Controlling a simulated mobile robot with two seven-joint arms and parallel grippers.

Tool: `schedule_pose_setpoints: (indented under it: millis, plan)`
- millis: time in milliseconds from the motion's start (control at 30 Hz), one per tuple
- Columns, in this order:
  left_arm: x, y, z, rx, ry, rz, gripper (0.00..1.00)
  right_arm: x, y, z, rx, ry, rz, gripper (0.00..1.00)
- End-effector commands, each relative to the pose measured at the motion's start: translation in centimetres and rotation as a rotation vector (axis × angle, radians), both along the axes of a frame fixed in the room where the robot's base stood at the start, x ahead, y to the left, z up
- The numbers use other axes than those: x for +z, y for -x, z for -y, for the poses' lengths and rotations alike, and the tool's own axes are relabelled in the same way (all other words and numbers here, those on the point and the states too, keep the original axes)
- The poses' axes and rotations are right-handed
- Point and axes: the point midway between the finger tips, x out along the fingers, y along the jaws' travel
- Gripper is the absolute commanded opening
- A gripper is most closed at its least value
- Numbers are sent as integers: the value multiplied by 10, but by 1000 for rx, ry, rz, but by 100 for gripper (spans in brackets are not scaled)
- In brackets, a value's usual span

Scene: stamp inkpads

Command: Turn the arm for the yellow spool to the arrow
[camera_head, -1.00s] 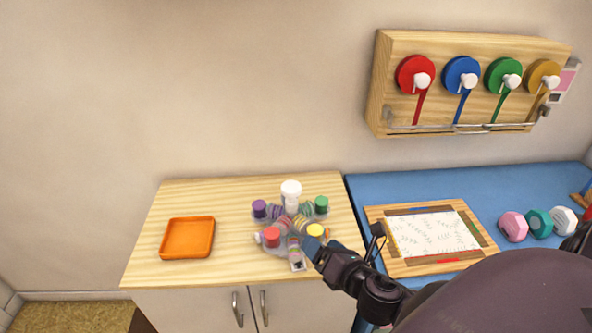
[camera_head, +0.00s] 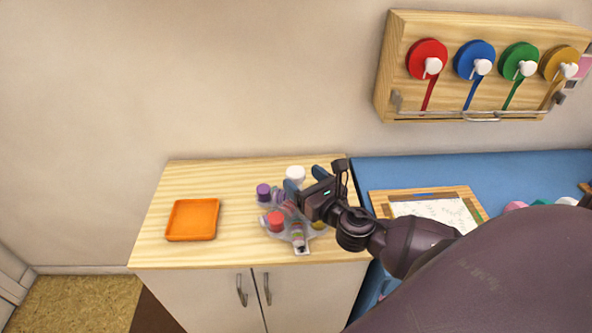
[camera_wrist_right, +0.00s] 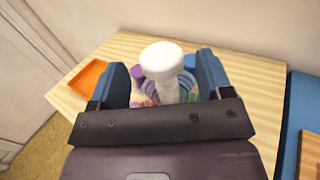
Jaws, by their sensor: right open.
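A carousel with several coloured spools stands on the wooden cabinet top, with a white knob (camera_head: 295,174) at its top centre. The yellow spool (camera_head: 318,223) is at the front right, partly hidden by my right gripper. The red spool (camera_head: 276,221) is at the front left and the purple spool (camera_head: 263,192) at the back left. The green spool and the arrow are hidden or cannot be made out. My right gripper (camera_head: 308,178) is open at the knob. In the right wrist view the white knob (camera_wrist_right: 161,60) stands between the two blue fingers, apart from both. My left gripper is not in view.
An orange tray (camera_head: 192,220) lies on the cabinet top (camera_head: 225,178) at left, with bare wood around it. A wall rack with coloured ribbon reels hangs at upper right. A framed board (camera_head: 465,195) lies on the blue surface (camera_head: 400,172) at right.

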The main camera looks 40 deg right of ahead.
Motion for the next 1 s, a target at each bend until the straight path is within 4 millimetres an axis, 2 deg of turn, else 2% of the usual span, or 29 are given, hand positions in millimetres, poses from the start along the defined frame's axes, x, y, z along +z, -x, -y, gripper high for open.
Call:
schedule_pose_setpoints:
  millis: [100,300,667,1000]
  plan:
    - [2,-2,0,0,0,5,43,1,-17,0,0,-1,2,72]
    - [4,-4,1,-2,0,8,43,0,-32,0,0,-1,-1,72]
    - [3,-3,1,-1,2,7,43,0,-36,0,0,-2,-1,72]
    - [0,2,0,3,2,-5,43,0,-36,0,0,-2,-1,22]
